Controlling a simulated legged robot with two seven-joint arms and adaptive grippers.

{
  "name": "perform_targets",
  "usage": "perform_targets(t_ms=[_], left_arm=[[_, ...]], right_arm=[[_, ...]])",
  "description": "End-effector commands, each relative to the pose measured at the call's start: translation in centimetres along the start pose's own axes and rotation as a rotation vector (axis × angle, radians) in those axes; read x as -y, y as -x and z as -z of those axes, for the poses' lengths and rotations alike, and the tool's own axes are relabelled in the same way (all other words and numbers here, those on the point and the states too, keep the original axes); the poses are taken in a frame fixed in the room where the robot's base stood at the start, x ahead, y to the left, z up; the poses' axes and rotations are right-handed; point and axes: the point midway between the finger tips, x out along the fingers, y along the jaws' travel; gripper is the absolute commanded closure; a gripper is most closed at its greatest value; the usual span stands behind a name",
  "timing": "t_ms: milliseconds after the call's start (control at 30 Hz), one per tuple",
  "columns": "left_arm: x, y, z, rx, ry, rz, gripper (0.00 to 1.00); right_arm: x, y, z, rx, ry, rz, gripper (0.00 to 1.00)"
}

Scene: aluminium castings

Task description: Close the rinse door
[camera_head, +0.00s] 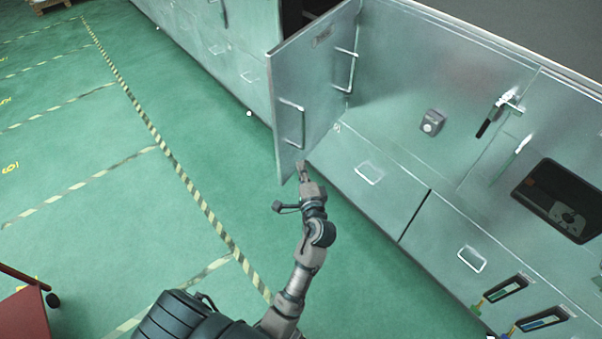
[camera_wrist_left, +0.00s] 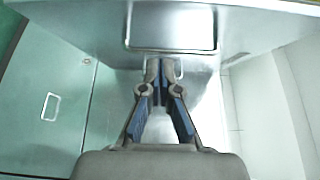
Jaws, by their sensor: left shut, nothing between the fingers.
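The rinse door (camera_head: 318,85) stands open in the head view, swung out from the metal cabinet front. A bar handle (camera_head: 293,122) is on its face near the free edge, and a second one (camera_head: 346,70) shows near its right edge. My left gripper (camera_head: 302,168) is close to the door's lower part; whether it touches cannot be told. In the left wrist view, my left gripper (camera_wrist_left: 160,72) is shut with nothing between its fingers, and a metal panel with a rectangular frame (camera_wrist_left: 171,48) lies just beyond the fingertips. My right gripper is not in view.
The cabinet front (camera_head: 400,185) runs to the right with a knob (camera_head: 432,123), lever handles (camera_head: 497,113) and a dark screen (camera_head: 560,201). A red cart (camera_head: 22,312) stands at lower left.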

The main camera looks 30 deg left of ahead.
Motion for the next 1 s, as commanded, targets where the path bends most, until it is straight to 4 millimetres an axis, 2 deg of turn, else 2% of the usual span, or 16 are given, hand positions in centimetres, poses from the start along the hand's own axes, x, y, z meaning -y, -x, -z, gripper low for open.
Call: perform_targets(t_ms=[33, 200, 267, 400, 600, 1000], left_arm=[[0.3, -1.2, -0.1, 0.002, -0.001, 0.003, 1.00], [0.1, -5.0, -0.1, 0.000, 0.001, 0.000, 1.00], [0.1, -6.2, -0.1, 0.001, 0.000, 0.001, 1.00], [0.1, -7.6, -1.6, 0.000, 0.000, 0.000, 1.00], [0.0, -8.7, -2.6, -0.001, 0.001, -0.001, 1.00], [0.0, -8.8, -2.8, -0.002, 0.001, -0.001, 1.00]], right_arm=[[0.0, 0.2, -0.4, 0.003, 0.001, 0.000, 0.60], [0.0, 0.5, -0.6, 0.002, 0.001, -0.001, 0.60], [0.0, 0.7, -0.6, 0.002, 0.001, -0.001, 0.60], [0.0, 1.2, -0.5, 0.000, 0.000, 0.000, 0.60], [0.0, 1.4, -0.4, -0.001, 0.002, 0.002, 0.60], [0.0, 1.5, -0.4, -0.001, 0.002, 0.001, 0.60]])
